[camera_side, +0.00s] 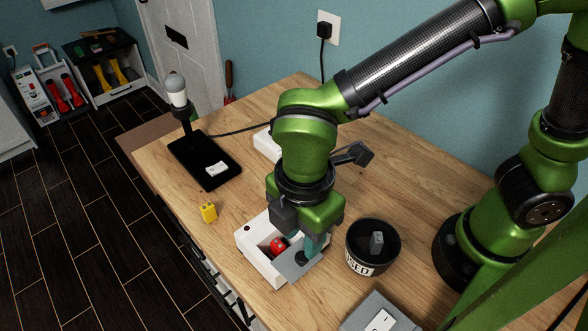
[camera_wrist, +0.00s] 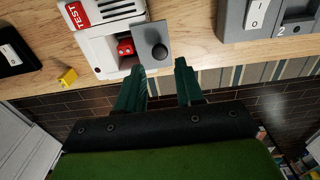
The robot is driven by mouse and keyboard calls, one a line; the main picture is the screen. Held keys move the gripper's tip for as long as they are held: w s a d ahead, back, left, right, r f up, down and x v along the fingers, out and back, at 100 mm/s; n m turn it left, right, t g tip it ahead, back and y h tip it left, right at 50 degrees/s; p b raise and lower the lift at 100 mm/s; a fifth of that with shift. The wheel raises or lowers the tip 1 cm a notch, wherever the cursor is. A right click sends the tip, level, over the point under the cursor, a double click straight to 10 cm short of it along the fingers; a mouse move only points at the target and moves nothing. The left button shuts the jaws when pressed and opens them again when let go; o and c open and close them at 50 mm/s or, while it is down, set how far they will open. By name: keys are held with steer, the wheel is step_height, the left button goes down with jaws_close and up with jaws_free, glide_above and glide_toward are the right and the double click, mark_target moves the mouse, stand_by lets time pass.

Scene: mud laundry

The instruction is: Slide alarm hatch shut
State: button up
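The white alarm box (camera_side: 254,243) stands on the table under my gripper. It also shows in the wrist view (camera_wrist: 97,47) with a red TEST label. Its grey sliding hatch (camera_wrist: 150,36) carries a round black knob (camera_wrist: 159,52) and sits at the right of the opening. The opening is uncovered, and a red object (camera_wrist: 125,47) shows inside; it also shows in the side view (camera_side: 277,245). My gripper (camera_wrist: 160,65) is open and empty, its two teal fingers apart, with the knob between the fingertip lines in the picture. Contact with the knob cannot be told.
A small yellow block (camera_side: 208,212) lies left of the box. A black bin marked USED (camera_side: 352,258) holds a grey block (camera_side: 376,241) on the right. A grey switch box (camera_side: 365,316) stands at the front edge. A black tray (camera_side: 190,155) with a lamp is farther back.

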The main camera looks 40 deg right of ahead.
mark_target(302, 256)
step_height(302, 256, down, 5)
steer(key=shift+r, duration=0.15)
step_height(302, 256, up, 3)
steer(key=shift+f, duration=0.15)
steer(key=w, duration=0.5)
steer(key=s, duration=0.4)
steer(key=shift+s, duration=0.2)
steer(key=shift+s+f, duration=0.35)
steer(key=shift+f, duration=1.2)
steer(key=shift+c, duration=0.3)
jaws_close()
